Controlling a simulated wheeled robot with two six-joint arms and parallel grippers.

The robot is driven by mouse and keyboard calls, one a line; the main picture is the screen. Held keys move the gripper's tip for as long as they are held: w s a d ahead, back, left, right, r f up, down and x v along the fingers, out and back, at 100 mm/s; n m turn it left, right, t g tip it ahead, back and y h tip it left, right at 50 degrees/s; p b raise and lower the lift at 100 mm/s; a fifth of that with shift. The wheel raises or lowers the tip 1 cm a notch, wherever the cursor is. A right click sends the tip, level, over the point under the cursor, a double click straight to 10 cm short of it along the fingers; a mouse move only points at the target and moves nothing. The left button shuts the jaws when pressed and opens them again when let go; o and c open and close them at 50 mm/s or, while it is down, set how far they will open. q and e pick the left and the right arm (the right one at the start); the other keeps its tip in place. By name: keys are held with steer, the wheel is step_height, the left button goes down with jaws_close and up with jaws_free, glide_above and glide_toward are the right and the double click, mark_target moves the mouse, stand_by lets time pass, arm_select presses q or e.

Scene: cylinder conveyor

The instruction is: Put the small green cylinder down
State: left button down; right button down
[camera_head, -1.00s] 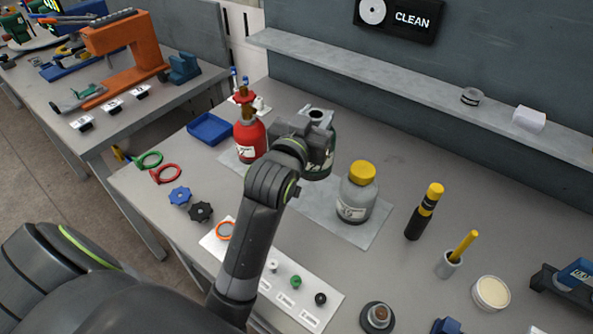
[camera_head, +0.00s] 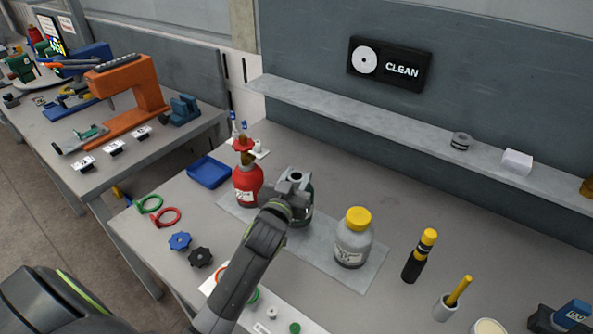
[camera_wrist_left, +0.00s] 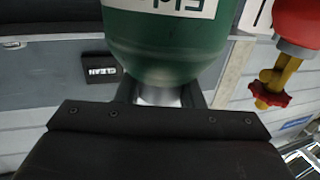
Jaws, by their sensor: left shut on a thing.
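The small green cylinder (camera_head: 304,213) is upright between a red cylinder (camera_head: 247,186) and a grey cylinder with a yellow cap (camera_head: 353,243). My left gripper (camera_head: 293,187) is shut on its neck; the arm partly hides its body. In the left wrist view the green body (camera_wrist_left: 165,45) with its white label fills the top middle, with the pale neck between my fingers (camera_wrist_left: 160,97). The cylinder is over or on the grey mat (camera_head: 322,262); whether its base touches is hidden. My right gripper is not in view.
A blue tray (camera_head: 208,172) lies left of the red cylinder. Green and red rings and blue and black knobs (camera_head: 200,257) lie at the table's left. A black and yellow tool (camera_head: 420,256) stands right. A shelf (camera_head: 380,120) runs along the back wall.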

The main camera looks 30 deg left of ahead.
arm_select(q)
step_height(320, 180, down, 2)
steer(key=shift+f, duration=0.3)
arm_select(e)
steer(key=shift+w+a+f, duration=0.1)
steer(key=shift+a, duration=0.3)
arm_select(q)
steer(key=c, duration=1.4)
jaws_free()
steer(key=shift+f+b, duration=0.3)
steer(key=shift+f, duration=0.05)
steer(key=o, duration=0.4)
steer(key=shift+s+r, duration=0.1)
steer(key=shift+o, duration=0.2)
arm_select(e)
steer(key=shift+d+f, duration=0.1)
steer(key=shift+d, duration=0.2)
arm_select(q)
steer(key=shift+r, duration=0.1)
